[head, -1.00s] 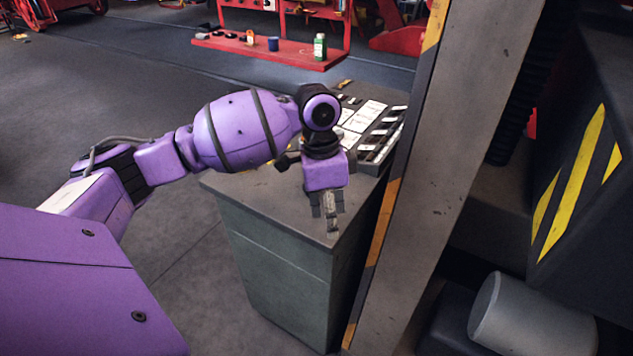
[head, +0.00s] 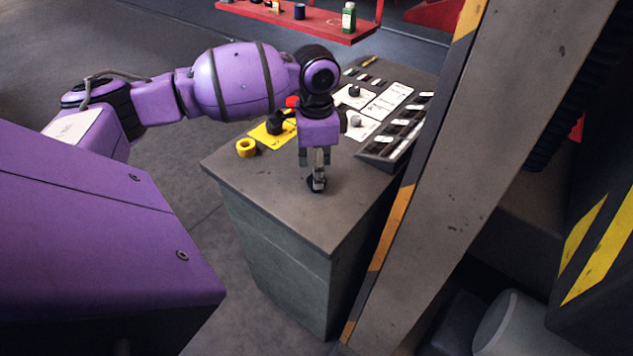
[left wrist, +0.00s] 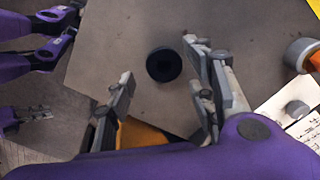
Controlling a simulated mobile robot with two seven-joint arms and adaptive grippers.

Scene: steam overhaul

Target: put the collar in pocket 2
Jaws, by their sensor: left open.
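The collar looks to be the black round piece (head: 317,185) on the bare grey counter top. In the left wrist view it is a black disc (left wrist: 163,65) with a darker middle. My left gripper (head: 318,177) points down over it in the head view. In the left wrist view my left gripper (left wrist: 163,90) is open, with the collar ahead of its fingertips and nearer the right finger. The dark tray (head: 366,154) at the right of the counter has rows of pockets with white labels. I cannot read which is pocket 2. I cannot identify my right gripper clearly.
A yellow ring (head: 246,147) and a yellow plate (head: 268,134) lie at the counter's left. White cards (head: 388,98) lie behind my gripper. A grey post (head: 470,130) with striped edge stands close at the right. The counter's front is clear.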

